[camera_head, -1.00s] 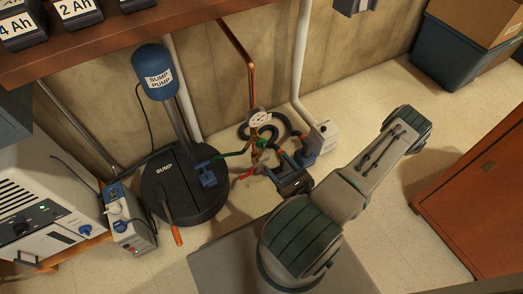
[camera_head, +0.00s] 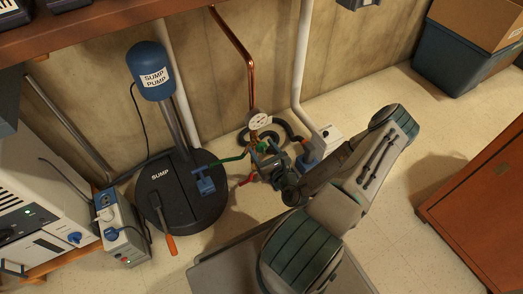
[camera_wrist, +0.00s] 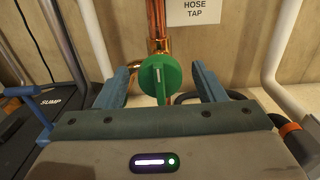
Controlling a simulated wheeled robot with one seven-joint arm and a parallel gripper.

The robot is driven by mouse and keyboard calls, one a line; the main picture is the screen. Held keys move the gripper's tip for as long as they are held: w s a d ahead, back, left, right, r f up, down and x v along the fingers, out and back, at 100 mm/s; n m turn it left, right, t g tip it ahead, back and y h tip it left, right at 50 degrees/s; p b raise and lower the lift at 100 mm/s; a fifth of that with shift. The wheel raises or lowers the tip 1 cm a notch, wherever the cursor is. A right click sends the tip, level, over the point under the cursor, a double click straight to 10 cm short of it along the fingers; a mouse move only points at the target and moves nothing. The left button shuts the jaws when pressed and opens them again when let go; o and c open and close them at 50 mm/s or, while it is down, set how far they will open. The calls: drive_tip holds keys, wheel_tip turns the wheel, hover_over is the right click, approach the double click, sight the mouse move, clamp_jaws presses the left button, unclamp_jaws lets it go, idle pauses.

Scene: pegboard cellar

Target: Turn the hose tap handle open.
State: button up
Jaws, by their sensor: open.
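The hose tap handle (camera_wrist: 159,77) is a round green knob with a raised grip bar and a white mark, both upright in the wrist view. It sits on a copper pipe (camera_wrist: 157,22) below a "HOSE TAP" sign (camera_wrist: 194,10). My gripper (camera_wrist: 161,74) is open, one finger on each side of the handle, with a visible gap on both sides. In the head view my gripper (camera_head: 266,158) is at the foot of the copper pipe and largely hides the handle.
A black sump lid (camera_head: 160,197) with a blue sump pump (camera_head: 150,72) stands at left. A green lever (camera_head: 230,158) and a red lever (camera_head: 247,180) are beside my gripper. A white pipe (camera_head: 302,60) rises at right. Coiled black hose (camera_head: 292,131) lies behind.

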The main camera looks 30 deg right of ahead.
drive_tip(key=shift+w, duration=0.4)
drive_tip(key=c, duration=1)
drive_tip(key=shift+o, duration=0.2)
